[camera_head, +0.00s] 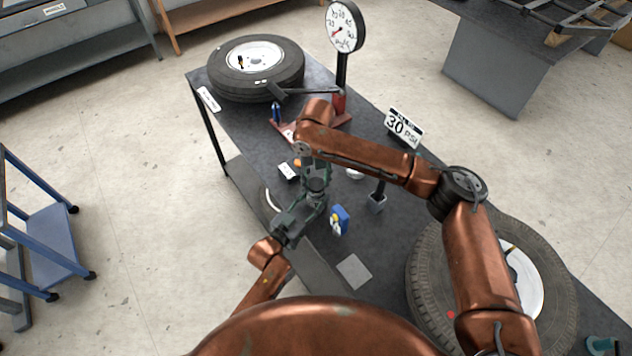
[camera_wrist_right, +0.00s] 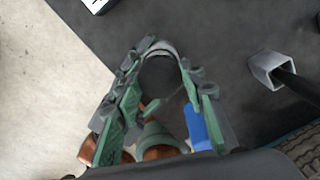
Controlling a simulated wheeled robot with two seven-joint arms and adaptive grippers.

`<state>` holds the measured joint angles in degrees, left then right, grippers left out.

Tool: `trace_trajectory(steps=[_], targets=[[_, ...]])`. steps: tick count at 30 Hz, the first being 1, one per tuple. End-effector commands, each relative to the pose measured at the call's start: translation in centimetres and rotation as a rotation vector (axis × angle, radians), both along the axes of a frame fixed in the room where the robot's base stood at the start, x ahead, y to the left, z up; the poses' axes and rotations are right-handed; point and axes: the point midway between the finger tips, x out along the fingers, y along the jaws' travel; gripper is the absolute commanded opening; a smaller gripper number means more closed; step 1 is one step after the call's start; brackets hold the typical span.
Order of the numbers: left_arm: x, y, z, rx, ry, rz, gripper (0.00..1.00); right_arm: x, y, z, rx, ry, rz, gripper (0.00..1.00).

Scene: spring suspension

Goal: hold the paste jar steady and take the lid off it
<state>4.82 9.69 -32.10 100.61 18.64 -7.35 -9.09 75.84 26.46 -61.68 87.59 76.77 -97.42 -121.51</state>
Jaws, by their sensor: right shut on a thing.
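My right gripper (camera_head: 316,187) reaches down over the near-left table edge in the head view. In the right wrist view its green fingers (camera_wrist_right: 165,85) are shut on a dark round thing with a pale rim (camera_wrist_right: 160,72), which looks like the lid of the paste jar. The jar body is hidden, so I cannot tell whether lid and jar are touching. My left gripper (camera_head: 300,216) comes up from below and ends close under the right one. Part of it shows in the right wrist view (camera_wrist_right: 155,138). Its fingertips are hidden.
A dial gauge (camera_head: 343,28) rises behind.

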Motion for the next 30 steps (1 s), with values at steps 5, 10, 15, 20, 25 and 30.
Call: trace_trajectory(steps=[5, 10, 15, 20, 25, 30], targets=[[-0.1, 0.0, -0.4, 0.002, 0.007, 0.0, 0.0, 0.0, 0.0, 0.0, 0.0, 0.0, 0.0, 0.08], [-0.1, 0.0, -0.4, 0.003, 0.006, 0.0, 0.0, 0.0, 0.0, 0.2, 0.0, 0.0, 0.0, 0.08], [-0.1, 0.0, -0.4, 0.003, 0.006, 0.0, 0.0, 0.1, 0.0, 1.7, 0.0, -0.002, 0.0, 0.08], [-0.1, 0.0, -0.4, 0.003, 0.006, 0.0, 0.0, 0.1, 0.0, 3.7, 0.001, -0.002, -0.001, 0.08], [-0.1, 0.0, -0.4, 0.003, 0.006, 0.0, 0.0, 0.0, 0.0, 4.0, -0.001, 0.001, -0.001, 0.08], [-0.1, 0.0, -0.3, 0.003, 0.005, 0.0, 0.47, 0.0, 0.0, 4.0, 0.0, 0.001, -0.001, 0.08]])
